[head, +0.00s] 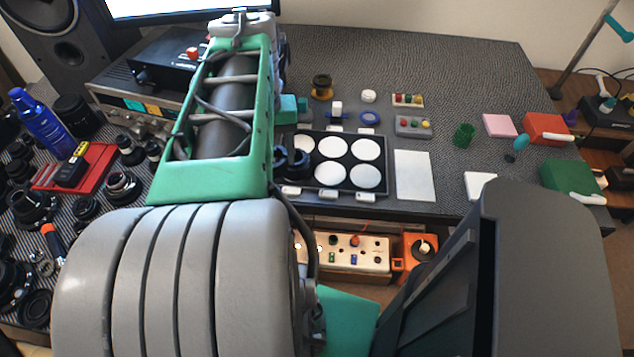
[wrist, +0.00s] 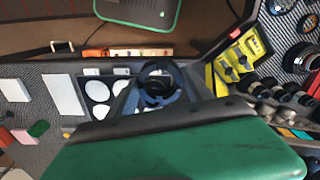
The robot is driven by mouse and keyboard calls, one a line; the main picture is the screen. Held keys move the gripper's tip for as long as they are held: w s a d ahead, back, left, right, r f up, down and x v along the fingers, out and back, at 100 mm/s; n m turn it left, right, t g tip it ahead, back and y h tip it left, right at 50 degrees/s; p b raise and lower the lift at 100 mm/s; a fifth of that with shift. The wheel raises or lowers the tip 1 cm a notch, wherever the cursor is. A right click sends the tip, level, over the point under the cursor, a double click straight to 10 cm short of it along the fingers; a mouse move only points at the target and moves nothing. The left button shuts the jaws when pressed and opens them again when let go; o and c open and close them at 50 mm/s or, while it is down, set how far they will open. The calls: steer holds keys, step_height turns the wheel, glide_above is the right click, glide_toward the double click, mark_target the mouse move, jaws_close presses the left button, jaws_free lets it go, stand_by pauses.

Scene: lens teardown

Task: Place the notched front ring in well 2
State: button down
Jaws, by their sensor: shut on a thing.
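In the wrist view a dark blue-black ring (wrist: 147,93), which looks like the notched front ring, sits between the fingers of my gripper (wrist: 160,88). My gripper is shut on it. The ring is over or just above the end of the black tray. The tray (head: 348,161) has round white wells, several of them uncovered, and small white tags along its edges; I cannot read the well numbers. In the head view my arm hides the tray's left end, and dark shapes (head: 298,163) of the gripper or ring show there. The gap below the ring cannot be judged.
A white sheet (head: 414,176) lies right of the tray. A blue ring (head: 369,118), a white round piece (head: 368,96) and button boxes (head: 413,126) lie behind it. Lens parts and a red tray (head: 97,160) crowd the left. A panel (head: 345,252) is below the front edge.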

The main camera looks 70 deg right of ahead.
steer(key=s+f+m+b, duration=0.2)
steer(key=s+m, duration=0.2)
steer(key=s, duration=0.5)
steer(key=d+f, duration=0.3)
steer(key=d, duration=0.1)
steer(key=d+f, duration=0.3)
steer(key=d, duration=0.2)
steer(key=d+f, duration=0.3)
steer(key=d, duration=0.1)
steer(key=shift+w+d+f, duration=0.15)
steer(key=shift+d+f, duration=0.2)
steer(key=shift+f, duration=0.05)
steer(key=shift+d+f, duration=0.15)
steer(key=shift+f, duration=1.55)
steer(key=shift+f+b, duration=0.2)
steer(key=shift+b, duration=0.1)
steer(key=c, duration=0.7)
jaws_free()
